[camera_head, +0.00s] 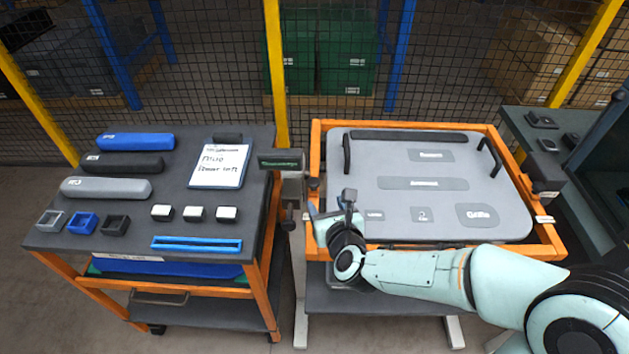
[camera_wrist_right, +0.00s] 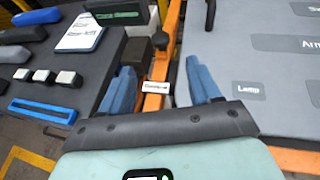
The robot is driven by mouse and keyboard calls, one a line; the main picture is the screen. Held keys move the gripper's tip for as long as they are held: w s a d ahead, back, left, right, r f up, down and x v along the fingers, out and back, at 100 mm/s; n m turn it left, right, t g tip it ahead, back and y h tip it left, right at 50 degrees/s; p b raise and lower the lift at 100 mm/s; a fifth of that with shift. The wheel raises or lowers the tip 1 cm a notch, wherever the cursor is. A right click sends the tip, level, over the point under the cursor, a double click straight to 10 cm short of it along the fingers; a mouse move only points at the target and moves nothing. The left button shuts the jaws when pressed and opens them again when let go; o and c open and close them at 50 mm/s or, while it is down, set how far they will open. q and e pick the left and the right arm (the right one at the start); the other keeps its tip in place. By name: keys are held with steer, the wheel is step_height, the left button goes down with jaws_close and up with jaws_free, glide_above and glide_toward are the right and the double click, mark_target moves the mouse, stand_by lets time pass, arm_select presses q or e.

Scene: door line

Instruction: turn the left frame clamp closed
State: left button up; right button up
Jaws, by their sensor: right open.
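The left frame clamp (camera_head: 313,184) is a small dark piece on the left rail of the orange frame (camera_head: 318,140), partly hidden by my right gripper. In the right wrist view a dark knob of the clamp (camera_wrist_right: 160,42) sits over the orange rail, with a white label (camera_wrist_right: 155,88) nearer me. My right gripper (camera_head: 322,212) is at the frame's front left corner. In the wrist view its blue fingers (camera_wrist_right: 161,85) are apart, one on each side of the rail and label, with nothing clearly held. I cannot tell whether they touch the rail. My left gripper is out of view.
A grey door panel (camera_head: 400,205) with handles and labels lies in the frame. A second dark clamp (camera_head: 545,172) is on the right rail. A tool with a green display (camera_head: 281,160) stands close left, beside a cart (camera_head: 130,215) with bars, blocks and a clipboard (camera_head: 220,164).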

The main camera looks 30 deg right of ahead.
mark_target(314, 183)
steer(key=p+x, duration=0.1)
steer(key=x, duration=1)
steer(key=shift+w+d+f, duration=0.1)
steer(key=shift+w+f, duration=0.05)
steer(key=shift+w, duration=0.2)
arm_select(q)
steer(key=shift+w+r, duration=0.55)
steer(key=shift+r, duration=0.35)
arm_select(e)
jaws_close()
